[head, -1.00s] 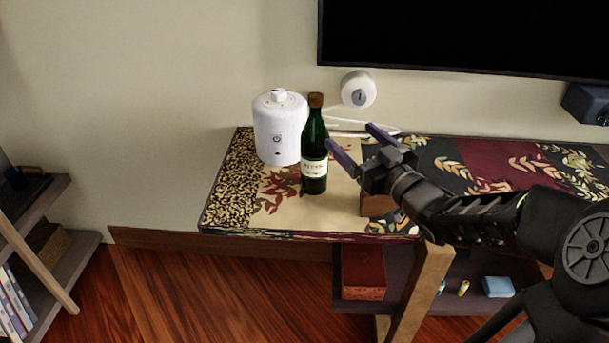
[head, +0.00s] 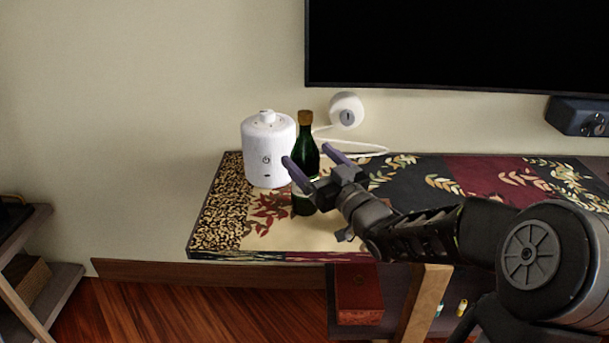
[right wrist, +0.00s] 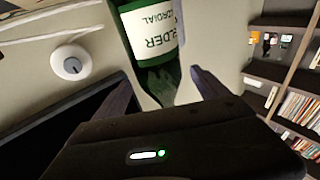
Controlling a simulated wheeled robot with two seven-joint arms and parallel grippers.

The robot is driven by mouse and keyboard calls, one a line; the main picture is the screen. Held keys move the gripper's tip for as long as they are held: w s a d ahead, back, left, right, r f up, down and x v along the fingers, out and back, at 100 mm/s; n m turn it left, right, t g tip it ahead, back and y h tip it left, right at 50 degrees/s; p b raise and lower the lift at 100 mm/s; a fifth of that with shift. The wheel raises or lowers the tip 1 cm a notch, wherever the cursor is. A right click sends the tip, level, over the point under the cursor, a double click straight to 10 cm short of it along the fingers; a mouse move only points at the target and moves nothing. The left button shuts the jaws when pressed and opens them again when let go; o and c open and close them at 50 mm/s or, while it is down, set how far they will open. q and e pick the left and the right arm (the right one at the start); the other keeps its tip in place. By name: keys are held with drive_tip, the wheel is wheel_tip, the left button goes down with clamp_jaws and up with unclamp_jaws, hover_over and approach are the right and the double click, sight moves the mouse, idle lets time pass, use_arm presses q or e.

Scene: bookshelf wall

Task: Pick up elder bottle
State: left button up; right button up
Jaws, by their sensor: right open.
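The elder bottle (head: 305,143) is dark green with a brown cap and a white label. It stands upright on the patterned table runner (head: 262,238), to the right of a white canister. My right gripper (head: 309,160) is open, with its fingers one on each side of the bottle in the head view and hiding part of its label. In the right wrist view the bottle (right wrist: 150,35) shows its "ELDER CORDIAL" label between and just beyond the open fingertips. I cannot tell whether either finger touches it. My left gripper is not in view.
The white canister (head: 268,150) stands close to the bottle's left. A white round device (head: 346,110) with a cable is behind it, below a black screen (head: 450,45). A red box (head: 357,293) sits on the lower shelf. A shelf unit stands at the left.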

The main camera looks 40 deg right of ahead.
drive_tip(key=w, duration=0.4)
drive_tip(key=shift+w+b, duration=0.3)
drive_tip(key=shift+w, duration=0.1)
drive_tip(key=shift+w+d+r, duration=0.1)
drive_tip(key=shift+w+r, duration=0.05)
drive_tip(key=shift+w, duration=0.1)
clamp_jaws()
idle(1.0)
drive_tip(key=shift+r, duration=0.15)
